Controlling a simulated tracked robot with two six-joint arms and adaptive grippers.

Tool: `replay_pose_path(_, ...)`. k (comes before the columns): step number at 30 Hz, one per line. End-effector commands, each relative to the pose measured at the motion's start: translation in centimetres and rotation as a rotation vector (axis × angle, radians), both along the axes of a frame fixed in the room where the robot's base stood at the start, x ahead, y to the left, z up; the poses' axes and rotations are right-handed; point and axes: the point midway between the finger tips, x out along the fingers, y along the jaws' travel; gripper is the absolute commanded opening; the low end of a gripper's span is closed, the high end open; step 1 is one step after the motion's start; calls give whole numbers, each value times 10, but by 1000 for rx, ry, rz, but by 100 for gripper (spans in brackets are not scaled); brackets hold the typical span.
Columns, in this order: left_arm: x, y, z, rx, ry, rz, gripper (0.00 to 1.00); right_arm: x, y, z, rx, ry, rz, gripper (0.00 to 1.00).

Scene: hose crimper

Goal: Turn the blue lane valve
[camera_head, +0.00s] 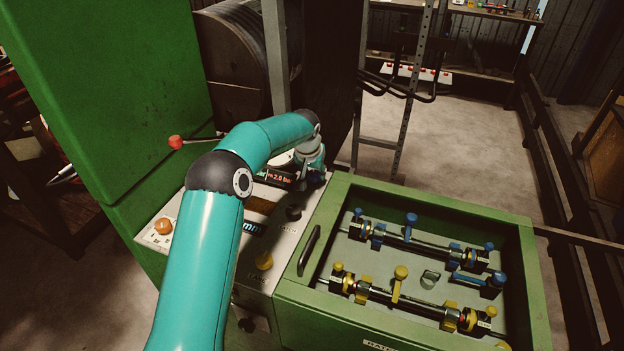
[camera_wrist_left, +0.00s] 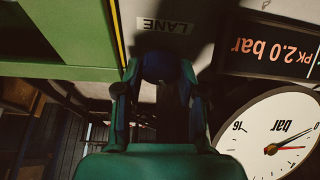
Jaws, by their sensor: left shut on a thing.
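My left gripper (camera_head: 314,174) reaches over the control panel (camera_head: 272,222) beside the green tray. In the left wrist view its two dark fingers (camera_wrist_left: 160,82) are shut on a dark blue knob, the lane valve (camera_wrist_left: 160,66). The knob sits just below an upside-down LANE label (camera_wrist_left: 166,25). Its handle is partly hidden by the fingers and shadow, so its turn angle cannot be told. In the head view the arm and wrist hide most of the valve. My right gripper is not in view.
A round bar gauge (camera_wrist_left: 270,135) and a lit 2.0 bar display (camera_wrist_left: 270,55) are close beside the gripper. The green tray (camera_head: 527,290) holds hose fittings with blue and yellow knobs. A red-knobbed lever (camera_head: 176,142) and yellow knob (camera_head: 264,261) stand near my arm.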

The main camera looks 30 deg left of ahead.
Motion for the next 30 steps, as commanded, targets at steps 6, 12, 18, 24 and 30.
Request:
replay_pose_path(6, 2, -2, -2, 1, -5, 206, 4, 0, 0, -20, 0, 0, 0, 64)
replay_pose_path(12, 2, -2, 0, 1, -4, 397, 4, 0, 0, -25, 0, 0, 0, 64)
replay_pose_path(18, 2, -3, 2, 0, -2, 588, 4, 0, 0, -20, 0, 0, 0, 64)
replay_pose_path(24, 3, -3, 5, 0, -1, 773, 4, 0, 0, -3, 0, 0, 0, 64)
replay_pose_path(30, 3, -3, 6, 0, -1, 930, 4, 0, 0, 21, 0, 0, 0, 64)
